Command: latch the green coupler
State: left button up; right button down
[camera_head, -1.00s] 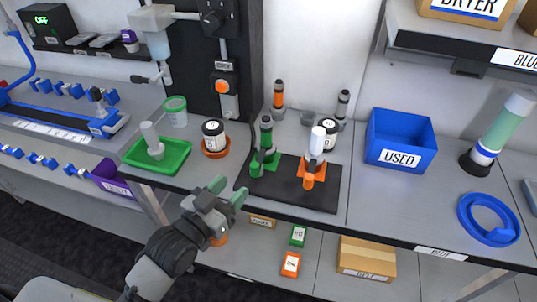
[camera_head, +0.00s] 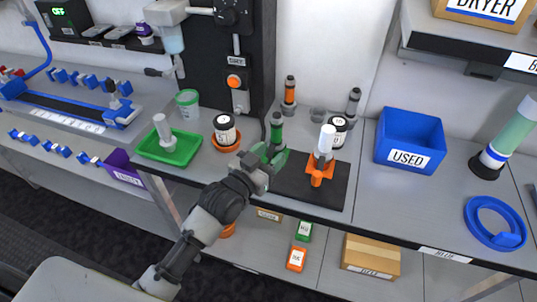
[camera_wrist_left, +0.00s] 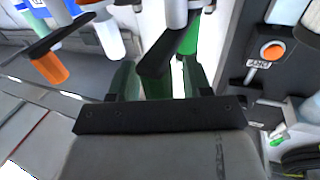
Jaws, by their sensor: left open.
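The green coupler (camera_head: 276,132) stands upright at the left end of the black mat (camera_head: 330,193), with a dark upper part. My left gripper (camera_head: 270,158) is open, its green fingers at the coupler's lower part and hiding its base. In the left wrist view my open fingers (camera_wrist_left: 162,82) reach forward with green coupler parts (camera_wrist_left: 190,40) and a dark bar between or just beyond them. I cannot tell whether they touch. My right gripper is not in view.
An orange coupler (camera_head: 317,175) with a white cylinder stands right of the green one. A labelled jar in an orange dish (camera_head: 225,145) and a green tray (camera_head: 185,152) are to the left. A blue USED bin (camera_head: 410,140) stands to the right.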

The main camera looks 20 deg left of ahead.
pick_arm(q)
grip_shut()
jog(key=shift+a+m+g+h, duration=0.2)
jog(key=shift+m+g+h, duration=0.1)
jog(key=shift+m+h, duration=0.3)
grip_release()
jog(key=b+v, duration=0.1)
jog(key=v, duration=1)
dwell(0.3)
